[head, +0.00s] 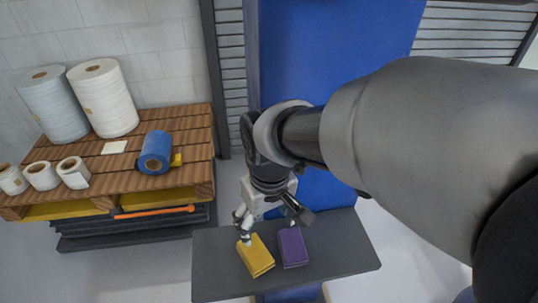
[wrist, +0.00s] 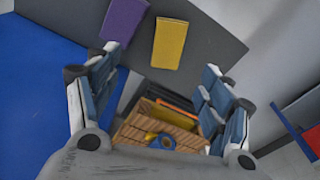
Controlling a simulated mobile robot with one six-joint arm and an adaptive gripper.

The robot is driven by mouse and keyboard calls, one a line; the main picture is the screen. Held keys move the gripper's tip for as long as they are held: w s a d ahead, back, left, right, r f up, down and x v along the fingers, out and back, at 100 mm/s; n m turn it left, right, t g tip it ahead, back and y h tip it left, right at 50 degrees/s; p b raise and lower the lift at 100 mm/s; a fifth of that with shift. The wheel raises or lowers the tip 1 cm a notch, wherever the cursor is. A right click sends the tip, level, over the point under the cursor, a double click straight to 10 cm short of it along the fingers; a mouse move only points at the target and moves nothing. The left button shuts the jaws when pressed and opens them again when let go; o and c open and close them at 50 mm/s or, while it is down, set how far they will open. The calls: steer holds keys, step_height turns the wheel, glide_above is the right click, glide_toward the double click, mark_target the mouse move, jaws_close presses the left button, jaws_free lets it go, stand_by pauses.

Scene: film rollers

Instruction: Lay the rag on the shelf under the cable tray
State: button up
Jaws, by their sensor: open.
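Two folded cloth-like pieces lie flat side by side on a dark grey shelf (head: 340,250): a yellow one (head: 255,256) and a purple one (head: 293,247). I cannot tell which is the rag. My gripper (head: 272,222) is open and empty, above the far side of the two pieces. In the wrist view, the yellow piece (wrist: 169,43) lies beyond the open fingers (wrist: 159,62), and the purple piece (wrist: 124,20) is to its left. Neither is held. I cannot make out a cable tray in either view.
A tall blue panel (head: 330,60) stands behind the shelf. At left, a wooden pallet (head: 190,130) carries two large pale rolls (head: 103,97), several small white rolls and a blue roll (head: 155,152). The shelf's right part is bare.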

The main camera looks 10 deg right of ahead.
steer(key=s+d+r+m+t, duration=0.3)
steer(key=s+d+r, duration=0.3)
steer(key=s, duration=0.5)
steer(key=shift+d+r+t, duration=0.3)
steer(key=shift+d+r, duration=0.1)
steer(key=shift+r, duration=0.15)
steer(key=shift+c, duration=0.4)
